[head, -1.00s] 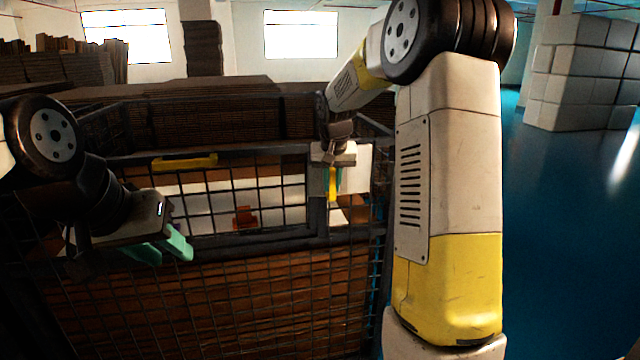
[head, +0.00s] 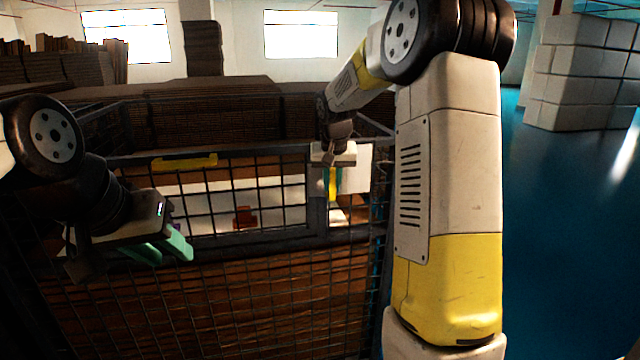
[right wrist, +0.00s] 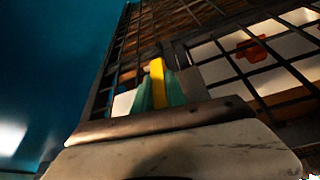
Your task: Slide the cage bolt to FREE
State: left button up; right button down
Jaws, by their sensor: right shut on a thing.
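The mesh cage (head: 230,275) stands in front of me with a dark metal frame. A yellow upright piece, apparently the bolt handle (head: 333,184), is at the right of the cage's upper opening. My right gripper (head: 332,180) is shut on it from above. In the right wrist view the yellow piece (right wrist: 157,82) stands between the two green fingers of that gripper (right wrist: 160,92). The rest of the bolt and any FREE marking cannot be made out. My left gripper (head: 167,248) is open and empty in front of the cage's left part.
A yellow bar (head: 185,162) lies along the top rail. A red object (head: 244,217) shows behind the mesh, and in the right wrist view (right wrist: 252,48). Cardboard stacks (head: 210,115) fill the back. White blocks (head: 580,75) stand far right; the blue floor (head: 560,230) there is clear.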

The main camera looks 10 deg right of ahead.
jog(key=d, duration=0.6)
jog(key=shift+w+r, duration=0.1)
jog(key=c, duration=1.4)
grip_release()
jog(key=shift+d, duration=0.1)
jog(key=shift+o, duration=0.2)
jog(key=v, duration=0.7)
jog(key=shift+r, duration=0.3)
